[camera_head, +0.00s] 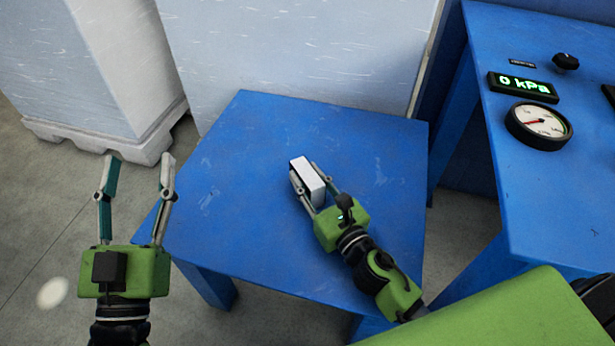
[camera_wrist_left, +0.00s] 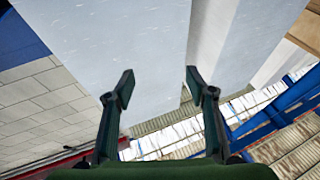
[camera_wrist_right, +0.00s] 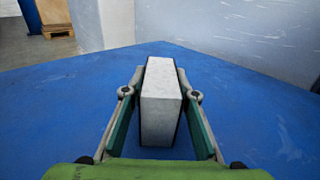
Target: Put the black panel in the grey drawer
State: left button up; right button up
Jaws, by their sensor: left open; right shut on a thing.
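A small upright block (camera_head: 308,178) with a white face and dark side edges stands out over the blue table. It also shows in the right wrist view (camera_wrist_right: 161,100). It may be the panel, but its broad sides are mostly hidden. My right gripper (camera_head: 309,184) is shut on it, with one finger on each side. The block is at or just above the tabletop; I cannot tell if it touches. My left gripper (camera_head: 138,170) is open and empty, left of the table, and its spread fingers show in the left wrist view (camera_wrist_left: 158,84). I see no grey drawer.
The blue table (camera_head: 230,200) is otherwise clear. A blue bench at right carries a pressure display (camera_head: 523,87), a round gauge (camera_head: 539,126) and a black knob (camera_head: 565,62). Pale tall blocks (camera_head: 290,50) stand behind the table, one on a white pallet (camera_head: 95,135).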

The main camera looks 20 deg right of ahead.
jog(key=o, duration=1.1)
